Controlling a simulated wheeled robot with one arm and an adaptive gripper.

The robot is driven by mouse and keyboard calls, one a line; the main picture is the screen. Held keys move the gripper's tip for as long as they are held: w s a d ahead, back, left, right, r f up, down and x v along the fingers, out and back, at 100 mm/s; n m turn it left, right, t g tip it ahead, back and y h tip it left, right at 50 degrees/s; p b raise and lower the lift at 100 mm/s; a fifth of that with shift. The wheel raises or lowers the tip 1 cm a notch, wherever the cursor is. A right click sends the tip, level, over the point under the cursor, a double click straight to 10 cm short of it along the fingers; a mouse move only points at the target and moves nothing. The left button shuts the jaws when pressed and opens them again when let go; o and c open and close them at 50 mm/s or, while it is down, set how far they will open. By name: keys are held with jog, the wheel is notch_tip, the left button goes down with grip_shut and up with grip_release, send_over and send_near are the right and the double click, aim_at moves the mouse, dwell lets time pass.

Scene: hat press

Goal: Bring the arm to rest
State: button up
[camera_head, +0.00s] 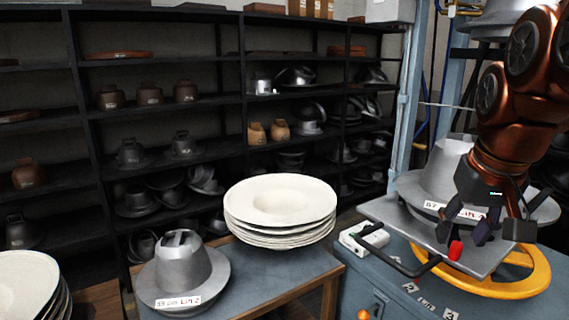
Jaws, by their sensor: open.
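My gripper (497,236) hangs at the right of the view, at the end of my copper-coloured arm. Its dark fingers point down and stand apart, with nothing seen between them. It is in front of the silver hat mould (440,178) on the press and overlaps the metal press plate (385,211). Whether the fingers touch the plate cannot be told. A red knob (455,250) on a black bar handle is just below and left of the fingers.
A yellow ring (530,283) lies under the plate on the blue press body. Left of it, a table (262,268) carries white hat blanks (280,200) and a silver mould (183,270). Dark shelves (243,120) with moulds line the back. A blue post (409,95) stands left of my arm.

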jog(key=s+a+f+n+g+p, duration=0.1)
jog(key=s+a+f+g, duration=0.1)
jog(key=s+a+f, duration=0.3)
jog(key=s+a+f+n+g+p, duration=0.1)
jog(key=s+a+f+g, duration=0.2)
jog(key=s+f, duration=0.9)
notch_tip(320, 180, down, 7)
jog(key=shift+s+a+r+n+y+p, duration=0.2)
jog(key=shift+s+a+n+y+p, duration=0.2)
jog(key=shift+a, duration=0.5)
